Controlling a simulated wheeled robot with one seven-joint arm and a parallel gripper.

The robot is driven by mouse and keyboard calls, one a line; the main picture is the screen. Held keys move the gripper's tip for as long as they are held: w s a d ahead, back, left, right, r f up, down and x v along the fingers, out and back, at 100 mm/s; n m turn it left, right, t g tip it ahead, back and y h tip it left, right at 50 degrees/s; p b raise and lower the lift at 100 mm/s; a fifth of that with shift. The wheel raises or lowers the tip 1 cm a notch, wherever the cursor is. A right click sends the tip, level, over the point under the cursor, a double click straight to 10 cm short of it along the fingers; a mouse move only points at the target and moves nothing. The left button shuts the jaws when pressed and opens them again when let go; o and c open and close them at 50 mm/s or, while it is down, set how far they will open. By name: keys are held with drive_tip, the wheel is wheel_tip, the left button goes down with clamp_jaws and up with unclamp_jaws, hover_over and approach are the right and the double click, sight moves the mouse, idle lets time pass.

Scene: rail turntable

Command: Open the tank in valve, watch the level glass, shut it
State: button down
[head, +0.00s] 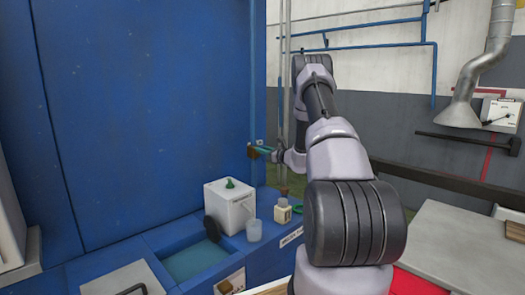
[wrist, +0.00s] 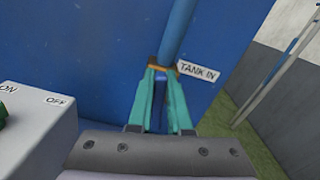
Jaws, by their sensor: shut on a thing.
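The tank in valve (wrist: 163,67) shows as a small orange-brown piece at the blue pipe (wrist: 177,35), beside a white "TANK IN" label (wrist: 198,72) in the wrist view. My gripper (wrist: 162,76) has its teal fingers on either side of this piece and is shut on it. In the head view my gripper (head: 262,150) reaches left to the brown piece (head: 254,153) at the edge of the blue panel. The fingers hide part of the valve, and I cannot tell how far it is turned. I cannot make out the level glass for certain.
A white box (head: 222,211) with a green knob (head: 230,183) stands below my gripper, near a clear cup (head: 254,231) and a small bottle (head: 283,212). A basin (head: 192,264) of greenish liquid is at the lower left. Vertical pipes (head: 284,60) stand close to my arm.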

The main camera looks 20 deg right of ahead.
drive_tip(key=shift+a+n, duration=0.1)
drive_tip(key=shift+n, duration=0.4)
drive_tip(key=c, duration=0.8)
unclamp_jaws()
drive_tip(key=shift+c, duration=0.2)
drive_tip(key=v, duration=1.1)
